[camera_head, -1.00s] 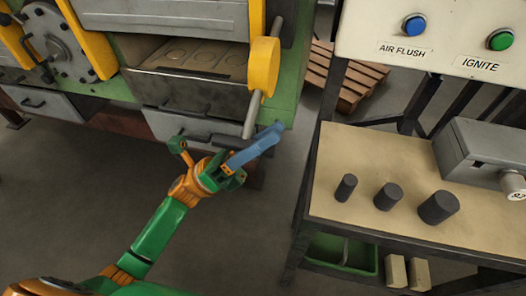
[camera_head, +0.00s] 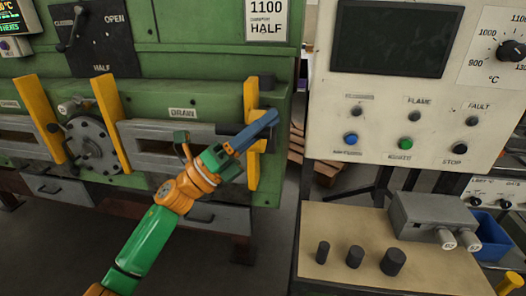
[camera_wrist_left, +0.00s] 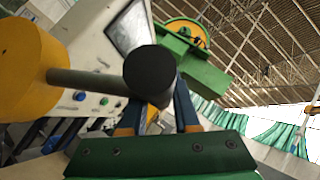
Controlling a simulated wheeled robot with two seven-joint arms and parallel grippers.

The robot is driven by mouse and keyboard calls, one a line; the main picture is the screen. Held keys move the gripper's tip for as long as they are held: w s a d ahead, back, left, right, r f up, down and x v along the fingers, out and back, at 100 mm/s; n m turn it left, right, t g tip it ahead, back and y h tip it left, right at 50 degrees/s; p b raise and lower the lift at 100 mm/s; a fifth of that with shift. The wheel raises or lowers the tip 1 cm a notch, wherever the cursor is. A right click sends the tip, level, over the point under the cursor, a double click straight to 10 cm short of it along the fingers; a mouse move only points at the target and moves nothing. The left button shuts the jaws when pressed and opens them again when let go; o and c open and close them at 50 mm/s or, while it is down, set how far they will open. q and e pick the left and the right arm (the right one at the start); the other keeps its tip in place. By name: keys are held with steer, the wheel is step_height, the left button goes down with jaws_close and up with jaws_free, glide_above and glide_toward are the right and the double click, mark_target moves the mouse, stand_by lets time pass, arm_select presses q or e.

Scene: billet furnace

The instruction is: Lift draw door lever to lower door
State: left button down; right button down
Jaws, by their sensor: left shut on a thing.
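The draw door lever has a yellow hub (camera_wrist_left: 28,70), a grey rod (camera_wrist_left: 88,82) and a black round knob (camera_wrist_left: 150,75) in the left wrist view. My left gripper (camera_head: 268,121) is shut on the lever at its knob end, with the blue fingers (camera_wrist_left: 160,112) on either side behind the knob. My right gripper is out of view.
Yellow posts (camera_head: 107,108) and a round grey flange (camera_head: 92,147) stand left of the door. On the right is a cream control panel (camera_head: 400,70) above a bench (camera_head: 320,225) with several dark cylinders and a grey box (camera_head: 430,215). Open floor lies between furnace and bench.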

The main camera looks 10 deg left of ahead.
arm_select(q)
steer(key=w+r, duration=0.1)
steer(key=r, duration=0.1)
steer(key=w+r, duration=0.1)
steer(key=shift+a+r, duration=0.1)
steer(key=shift+r, duration=0.25)
steer(key=shift+r, duration=0.1)
steer(key=c, duration=0.7)
jaws_free()
steer(key=shift+o, duration=0.2)
steer(key=shift+r, duration=0.1)
steer(key=shift+w+d, duration=0.2)
steer(key=shift+f, duration=0.2)
